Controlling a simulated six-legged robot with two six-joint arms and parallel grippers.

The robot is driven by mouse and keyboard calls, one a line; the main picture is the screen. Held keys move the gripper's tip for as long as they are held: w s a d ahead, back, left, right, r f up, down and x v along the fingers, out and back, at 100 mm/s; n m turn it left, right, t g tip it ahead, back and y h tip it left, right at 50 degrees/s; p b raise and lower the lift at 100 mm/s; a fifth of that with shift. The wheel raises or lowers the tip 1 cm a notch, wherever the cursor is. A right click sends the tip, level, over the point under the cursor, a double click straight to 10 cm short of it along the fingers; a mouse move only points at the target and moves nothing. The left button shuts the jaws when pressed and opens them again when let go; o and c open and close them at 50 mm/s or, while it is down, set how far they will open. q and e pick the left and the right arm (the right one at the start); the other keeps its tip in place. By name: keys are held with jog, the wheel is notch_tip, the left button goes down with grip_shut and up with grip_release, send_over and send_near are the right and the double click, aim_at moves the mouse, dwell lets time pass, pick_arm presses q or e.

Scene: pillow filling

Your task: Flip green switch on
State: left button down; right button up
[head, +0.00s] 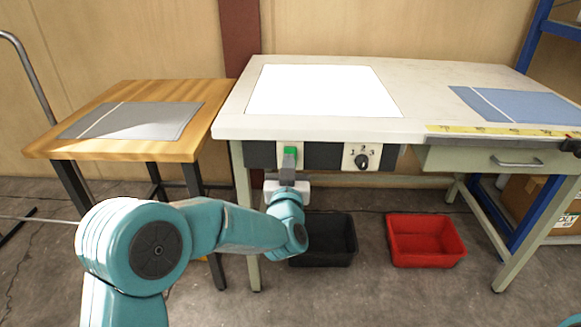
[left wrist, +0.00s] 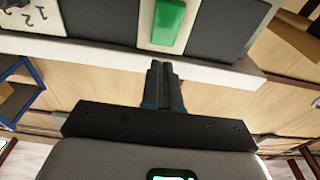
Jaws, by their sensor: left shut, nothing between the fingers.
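The green switch (head: 290,150) sits on a pale plate on the dark front panel (head: 318,156) under the white table's edge. In the left wrist view the green switch (left wrist: 168,24) is large, near the top centre. My left gripper (head: 288,160) is in front of the panel, its fingertips overlapping the lower part of the switch in the head view. In the left wrist view my left gripper (left wrist: 158,70) is shut and empty, its tips just below the switch in the picture. Whether they touch it I cannot tell. My right gripper is not in view.
A numbered rotary knob (head: 361,160) is right of the switch. A white sheet (head: 322,91) lies on the table (head: 420,80). A black bin (head: 325,240) and a red bin (head: 427,240) stand on the floor below. A wooden table (head: 180,92) with a grey cloth is at left.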

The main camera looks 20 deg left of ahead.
pick_arm(q)
jog(key=s+d+r+p, duration=0.1)
jog(key=s+d, duration=0.1)
jog(key=s, duration=0.7)
jog(key=shift+s+d+r, duration=0.2)
jog(key=shift+d+r, duration=0.15)
